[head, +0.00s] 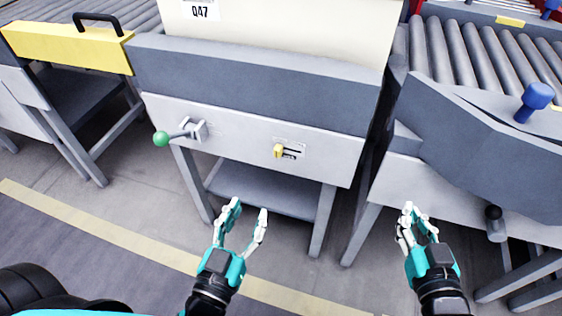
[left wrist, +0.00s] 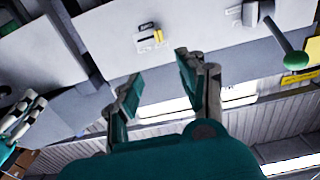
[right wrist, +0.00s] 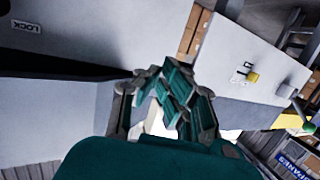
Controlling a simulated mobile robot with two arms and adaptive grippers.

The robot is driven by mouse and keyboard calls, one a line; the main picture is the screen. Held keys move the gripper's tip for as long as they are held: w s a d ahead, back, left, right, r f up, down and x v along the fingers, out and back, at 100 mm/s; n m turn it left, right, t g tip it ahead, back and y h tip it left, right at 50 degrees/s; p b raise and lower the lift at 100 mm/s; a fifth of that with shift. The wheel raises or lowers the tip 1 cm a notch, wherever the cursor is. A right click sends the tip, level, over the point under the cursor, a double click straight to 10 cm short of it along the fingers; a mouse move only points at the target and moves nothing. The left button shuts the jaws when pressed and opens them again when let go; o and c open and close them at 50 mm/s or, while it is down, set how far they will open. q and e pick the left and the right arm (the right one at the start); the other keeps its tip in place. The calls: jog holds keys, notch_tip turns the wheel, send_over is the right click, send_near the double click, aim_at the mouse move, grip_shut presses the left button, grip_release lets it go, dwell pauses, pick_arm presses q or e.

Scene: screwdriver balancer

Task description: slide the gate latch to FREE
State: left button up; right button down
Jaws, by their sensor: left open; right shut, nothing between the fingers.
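The gate latch is a small yellow slider (head: 279,151) in a dark slot on the light front panel of the middle conveyor station. It stands at the left end of the slot in the head view, and the small lettering around it is hard to read. The latch also shows in the left wrist view (left wrist: 157,36) and in the right wrist view (right wrist: 252,78). My left gripper (head: 247,215) is open and empty, in front of and below the latch, not touching it. My right gripper (head: 420,213) is shut and empty, lower right, apart from the latch.
A lever with a green ball (head: 161,138) sticks out left of the latch. A yellow gate bar with a black handle (head: 80,40) is far left. At right are a roller conveyor (head: 460,50), a blue knob (head: 538,95) and a dark-knobbed lever (head: 494,213). Space before the panel is clear.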

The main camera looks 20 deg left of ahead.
pick_arm(q)
jog(key=p, duration=0.3)
send_near(277, 151)
jog(key=w, duration=0.9)
jog(key=shift+p, duration=0.3)
pick_arm(e)
jog(key=s+d+f+g+h, duration=0.2)
jog(key=s+d+f+g, duration=0.2)
jog(key=s+f+g, duration=0.5)
notch_tip(277, 151, down, 2)
jog(key=shift+s+d+f+m+g+h, duration=0.1)
jog(key=shift+s+d+m+g+h, duration=0.25)
jog(key=shift+s, duration=0.85)
pick_arm(q)
grip_shut()
jog(key=shift+d, duration=0.1)
